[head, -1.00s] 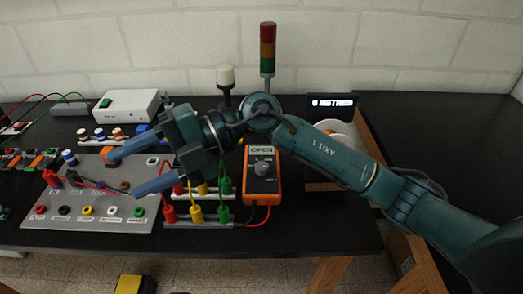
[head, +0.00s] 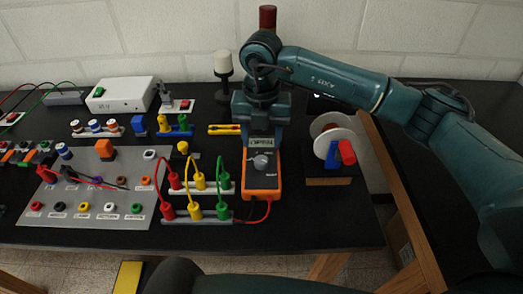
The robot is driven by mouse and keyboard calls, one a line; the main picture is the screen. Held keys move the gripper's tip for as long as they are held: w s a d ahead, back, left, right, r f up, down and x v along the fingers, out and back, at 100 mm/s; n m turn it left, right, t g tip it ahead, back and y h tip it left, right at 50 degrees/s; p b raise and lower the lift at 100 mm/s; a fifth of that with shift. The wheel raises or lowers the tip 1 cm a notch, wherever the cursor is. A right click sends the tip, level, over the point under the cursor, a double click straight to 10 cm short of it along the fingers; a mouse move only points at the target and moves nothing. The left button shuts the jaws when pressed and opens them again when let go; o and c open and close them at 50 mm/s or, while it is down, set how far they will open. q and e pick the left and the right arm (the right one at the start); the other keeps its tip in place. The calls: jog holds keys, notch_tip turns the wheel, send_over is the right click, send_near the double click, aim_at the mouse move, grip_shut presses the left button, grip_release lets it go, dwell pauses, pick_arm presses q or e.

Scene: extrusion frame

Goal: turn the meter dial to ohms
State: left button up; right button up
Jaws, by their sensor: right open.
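The orange meter (head: 262,190) stands on the dark bench right of the centre. Its display reads what looks like OPEN. Its grey round dial (head: 261,162) is in plain view in the middle of the face, but the pointer setting is too small to read. My right gripper (head: 262,130) points down just behind and above the top of the meter. It is open and holds nothing, and its fingers are partly hidden. It is apart from the dial in the picture. My left gripper is out of the picture.
A stand with red, yellow and green leads (head: 196,205) sits close left of the meter. A grey terminal panel (head: 80,220) lies further left. A white spool (head: 333,125) with red and blue pieces is to the right. A stack light (head: 267,17) rises behind my wrist.

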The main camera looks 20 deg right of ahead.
aim_at(262, 159)
notch_tip(262, 159, down, 6)
jog(key=shift+p, duration=0.4)
jog(key=shift+c, duration=0.2)
jog(key=c, duration=0.9)
